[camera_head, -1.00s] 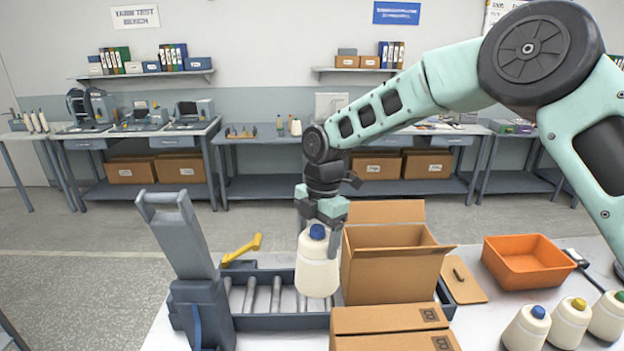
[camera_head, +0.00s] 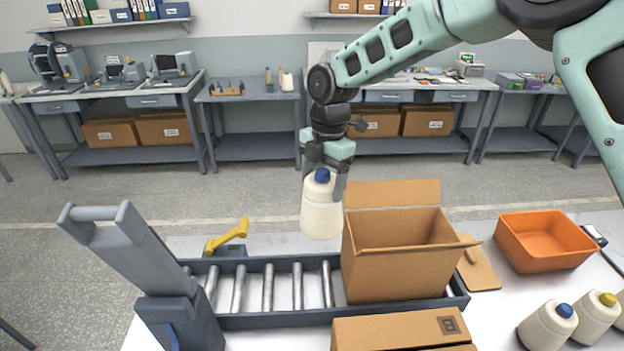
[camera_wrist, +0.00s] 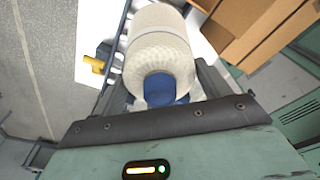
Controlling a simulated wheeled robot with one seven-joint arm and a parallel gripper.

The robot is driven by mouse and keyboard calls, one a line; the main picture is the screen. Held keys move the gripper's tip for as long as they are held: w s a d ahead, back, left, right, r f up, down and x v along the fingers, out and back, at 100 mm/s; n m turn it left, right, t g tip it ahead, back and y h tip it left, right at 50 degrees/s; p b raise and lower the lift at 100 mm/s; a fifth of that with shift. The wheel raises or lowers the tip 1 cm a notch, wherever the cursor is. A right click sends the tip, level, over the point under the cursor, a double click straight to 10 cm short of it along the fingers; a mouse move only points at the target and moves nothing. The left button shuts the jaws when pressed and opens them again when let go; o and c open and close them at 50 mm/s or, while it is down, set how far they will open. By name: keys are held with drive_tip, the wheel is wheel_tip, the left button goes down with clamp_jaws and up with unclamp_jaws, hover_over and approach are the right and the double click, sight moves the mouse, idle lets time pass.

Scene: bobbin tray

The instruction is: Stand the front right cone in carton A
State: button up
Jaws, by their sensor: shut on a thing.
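My gripper (camera_head: 325,166) is shut on the top of a cream cone (camera_head: 321,212) with a blue tip. The cone hangs upright in the air, just left of an open brown carton (camera_head: 395,272), with its base near rim height in the picture. In the wrist view the cone (camera_wrist: 158,55) points away from my gripper, its blue tip between the fingers. The open carton stands on the roller conveyor with flaps raised at the back and out to the right. No letter shows on it, and its floor is hidden.
A carton marked B (camera_head: 400,331) is in front of the open one. Other cones (camera_head: 548,325) stand at the lower right. An orange bin (camera_head: 542,262) is right of the carton. A grey stand (camera_head: 125,250) with a bar rises at the left. Bare rollers (camera_head: 267,288) lie left of the carton.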

drive_tip(key=d+b, duration=0.1)
drive_tip(key=d, duration=1.4)
wheel_tip(320, 180, down, 22)
drive_tip(key=b, duration=1.4)
drive_tip(key=shift+a+f+b, duration=0.25)
drive_tip(key=shift+a+b, duration=0.1)
drive_tip(key=shift+b, duration=0.05)
drive_tip(key=o, duration=1.6)
drive_tip(key=r+b, duration=0.1)
drive_tip(key=r, duration=0.4)
drive_tip(key=w+d+r+b, duration=0.1)
drive_tip(key=r, duration=0.5)
drive_tip(key=r+b, duration=0.1)
drive_tip(key=r, duration=0.5)
drive_tip(key=shift+w+d+r+b, duration=0.15)
drive_tip(key=shift+d+b, duration=0.15)
